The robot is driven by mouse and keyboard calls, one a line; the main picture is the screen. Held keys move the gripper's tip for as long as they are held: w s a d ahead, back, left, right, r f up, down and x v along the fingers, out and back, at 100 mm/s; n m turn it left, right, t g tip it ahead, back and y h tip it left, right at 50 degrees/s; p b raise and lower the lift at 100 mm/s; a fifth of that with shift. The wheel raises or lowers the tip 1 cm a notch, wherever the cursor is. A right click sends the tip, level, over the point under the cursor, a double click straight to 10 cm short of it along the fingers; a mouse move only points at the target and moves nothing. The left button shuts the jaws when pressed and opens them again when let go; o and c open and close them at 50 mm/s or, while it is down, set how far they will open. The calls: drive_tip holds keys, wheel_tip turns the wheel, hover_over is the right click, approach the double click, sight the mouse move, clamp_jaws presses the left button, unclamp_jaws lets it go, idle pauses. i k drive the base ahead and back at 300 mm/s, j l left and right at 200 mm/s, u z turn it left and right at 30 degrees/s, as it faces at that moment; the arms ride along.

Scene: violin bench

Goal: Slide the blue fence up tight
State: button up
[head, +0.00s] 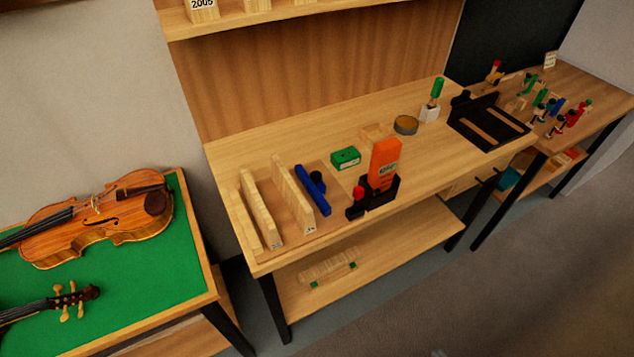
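The blue fence (312,191) is a long narrow blue bar on the bench top, with a dark round knob (318,179) against its right side. It lies to the right of several upright pale wooden strips (293,196) that stand on a wooden base. A visible gap separates the fence from the nearest strip. To the right of the fence stands an orange block with a label (385,158) in a black holder (380,191). A red-topped black part (356,201) sits at the holder's left. My gripper is not in view.
A green box (345,158), a round tin (405,125) and a green-handled tool (436,91) stand behind on the workbench (330,120). A black tray (490,125) is at the right. A violin (95,215) lies on the green table at left. Floor is clear in front.

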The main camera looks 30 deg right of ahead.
sight(313, 184)
drive_tip(key=i+l+z, duration=0.15)
drive_tip(key=z, duration=0.2)
drive_tip(key=i+l+z, duration=0.15)
drive_tip(key=z, duration=0.2)
drive_tip(key=i+z, duration=0.35)
drive_tip(key=k+l, duration=0.05)
drive_tip(key=l, duration=0.05)
